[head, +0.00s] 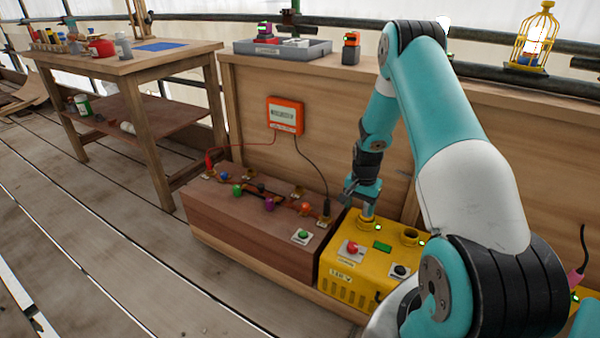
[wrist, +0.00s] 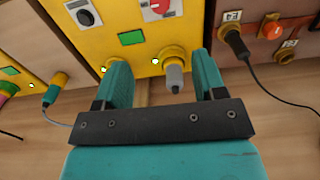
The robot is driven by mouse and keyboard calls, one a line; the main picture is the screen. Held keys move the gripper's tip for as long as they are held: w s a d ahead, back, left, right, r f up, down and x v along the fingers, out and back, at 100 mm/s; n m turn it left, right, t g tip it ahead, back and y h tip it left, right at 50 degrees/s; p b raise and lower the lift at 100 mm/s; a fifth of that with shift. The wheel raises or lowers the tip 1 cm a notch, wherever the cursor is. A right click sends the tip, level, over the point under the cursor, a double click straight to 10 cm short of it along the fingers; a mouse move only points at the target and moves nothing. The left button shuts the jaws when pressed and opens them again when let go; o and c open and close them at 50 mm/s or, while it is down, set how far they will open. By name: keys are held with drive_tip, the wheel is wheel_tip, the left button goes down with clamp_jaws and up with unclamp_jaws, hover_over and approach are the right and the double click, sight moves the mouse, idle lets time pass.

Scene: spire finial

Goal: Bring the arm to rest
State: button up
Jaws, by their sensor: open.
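My arm reaches over a yellow box (head: 345,280) in the head view, bent with its hand pointing down. My gripper (head: 364,196) is just above a round yellow socket at the box's back left. In the wrist view my gripper (wrist: 160,66) is open, its two teal fingers apart. A grey plug (wrist: 175,78) in a yellow socket (wrist: 174,55) shows between the fingers, nearer the right one. No finger visibly touches it. How far the fingertips are from the plug in depth I cannot tell.
A brown box (head: 255,228) with coloured knobs and cables stands left of the yellow box. An orange meter (head: 285,115) hangs on the wooden panel behind. A workbench (head: 130,62) stands left; the floor in front is clear.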

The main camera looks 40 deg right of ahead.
drive_tip(key=a+r+n+t+y, duration=0.1)
drive_tip(key=a+r+n, duration=0.4)
drive_tip(key=a+r, duration=0.7)
drive_tip(key=a+r+n+y, duration=0.1)
drive_tip(key=a+r+n, duration=0.4)
drive_tip(key=a+r, duration=0.75)
drive_tip(key=s+a+r+n+y, duration=0.1)
drive_tip(key=s+a+r+n, duration=0.3)
drive_tip(key=s+a, duration=0.5)
drive_tip(key=s+a+r+n+y, duration=0.1)
drive_tip(key=s+a+r+n, duration=0.1)
drive_tip(key=s+a+n, duration=0.55)
drive_tip(key=s+r+p, duration=0.2)
drive_tip(key=r+p, duration=1.2)
drive_tip(key=s+r+g+p, duration=0.1)
drive_tip(key=r+p, duration=1.2)
drive_tip(key=r, duration=0.1)
drive_tip(key=shift+s+a+m+p, duration=0.25)
drive_tip(key=shift+s+m+p, duration=0.1)
drive_tip(key=shift+s+m, duration=0.1)
drive_tip(key=shift+r, duration=0.1)
